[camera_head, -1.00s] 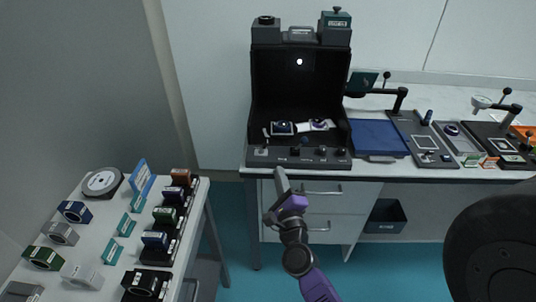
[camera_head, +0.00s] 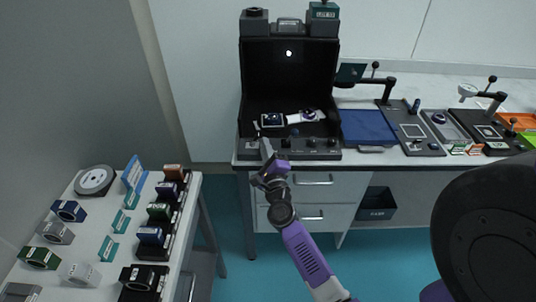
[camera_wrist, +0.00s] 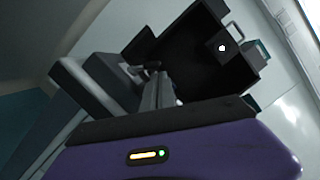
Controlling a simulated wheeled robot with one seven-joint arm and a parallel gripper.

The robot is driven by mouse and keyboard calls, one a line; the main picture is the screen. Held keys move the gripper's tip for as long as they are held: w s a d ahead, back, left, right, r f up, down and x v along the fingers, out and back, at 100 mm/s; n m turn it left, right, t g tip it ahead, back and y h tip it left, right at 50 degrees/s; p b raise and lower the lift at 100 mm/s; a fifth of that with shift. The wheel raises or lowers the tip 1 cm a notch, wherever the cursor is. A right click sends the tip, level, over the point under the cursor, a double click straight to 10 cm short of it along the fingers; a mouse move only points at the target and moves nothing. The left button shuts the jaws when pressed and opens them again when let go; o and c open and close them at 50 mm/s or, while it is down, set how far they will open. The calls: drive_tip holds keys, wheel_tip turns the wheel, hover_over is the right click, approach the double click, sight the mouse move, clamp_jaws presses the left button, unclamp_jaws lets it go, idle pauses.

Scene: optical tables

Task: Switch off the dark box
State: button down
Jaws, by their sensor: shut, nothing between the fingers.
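The dark box (camera_head: 287,75) stands open-fronted at the left end of the bench, with a small white light glowing on its inner back wall. In the wrist view the dark box (camera_wrist: 190,55) appears tilted, with the same light. Its front control panel (camera_head: 315,148) carries several knobs and a small lever at the left. My gripper (camera_head: 266,148) is shut and empty, its tip at the left part of the front panel. I cannot tell whether it touches the panel. In the wrist view its fingers (camera_wrist: 160,90) point toward the box, and they hide part of the panel.
Mounted optics (camera_head: 290,118) lie inside the box. A blue mat (camera_head: 368,126) and posts on dark plates sit to its right. A side table (camera_head: 95,225) with several coloured blocks stands at the left. Drawers (camera_head: 312,196) are under the bench.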

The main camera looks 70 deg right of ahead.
drive_tip(key=shift+w+d, duration=0.35)
drive_tip(key=shift+d, duration=0.15)
drive_tip(key=shift+r+p, duration=0.2)
drive_tip(key=shift+p, duration=0.1)
drive_tip(key=shift+r+n+p, duration=0.1)
drive_tip(key=shift+n+p, duration=0.3)
drive_tip(key=shift+p, duration=0.05)
